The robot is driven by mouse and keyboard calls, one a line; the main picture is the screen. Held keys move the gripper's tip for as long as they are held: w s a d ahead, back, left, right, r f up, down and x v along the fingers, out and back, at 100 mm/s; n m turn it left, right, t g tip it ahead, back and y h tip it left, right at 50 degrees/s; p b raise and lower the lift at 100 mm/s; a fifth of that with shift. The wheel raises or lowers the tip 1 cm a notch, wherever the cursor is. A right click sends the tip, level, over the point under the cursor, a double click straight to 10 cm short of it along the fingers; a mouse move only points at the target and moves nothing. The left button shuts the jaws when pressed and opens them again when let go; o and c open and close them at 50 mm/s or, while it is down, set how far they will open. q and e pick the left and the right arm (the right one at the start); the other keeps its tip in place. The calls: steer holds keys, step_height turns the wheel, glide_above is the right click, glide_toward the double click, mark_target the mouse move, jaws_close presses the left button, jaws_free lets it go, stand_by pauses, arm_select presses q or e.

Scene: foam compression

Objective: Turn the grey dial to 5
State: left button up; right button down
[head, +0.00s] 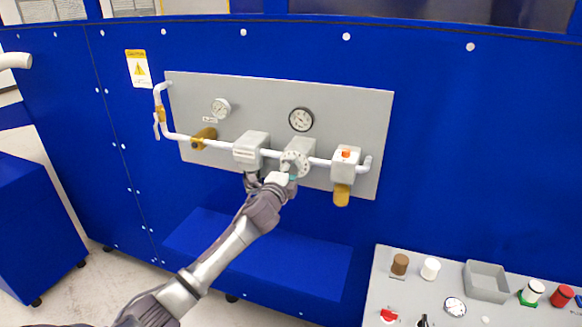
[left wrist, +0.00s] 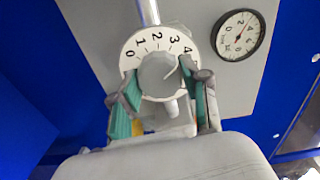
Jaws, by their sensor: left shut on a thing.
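The grey dial (left wrist: 158,74) is a round knob in front of a white scale plate (left wrist: 157,44) on the pipe panel. In the left wrist view the numbers 0 to 4 show along the top of the plate. The 5 is not visible; the right finger covers that side. In the head view this gripper (head: 279,180) reaches the white plate (head: 295,163).
The grey panel (head: 345,103) carries a pressure gauge (head: 301,119), a smaller gauge (head: 221,108), white pipes and a box with an orange button (head: 346,154). A blue ledge (head: 300,270) lies below. A bench (head: 376,265) with knobs and a grey bin (head: 487,284) stands lower right.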

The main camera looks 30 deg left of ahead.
arm_select(q)
steer(key=m+p, duration=0.1)
steer(key=m, duration=0.3)
steer(key=shift+f+m+p, duration=0.1)
steer(key=shift+m+p, duration=0.3)
steer(key=shift+m, duration=0.8)
steer(key=o, duration=1.1)
steer(key=shift+o, duration=0.2)
steer(key=shift+s, duration=0.1)
steer(key=v, duration=1.1)
steer(key=shift+s+d, duration=0.2)
steer(key=shift+s, duration=0.2)
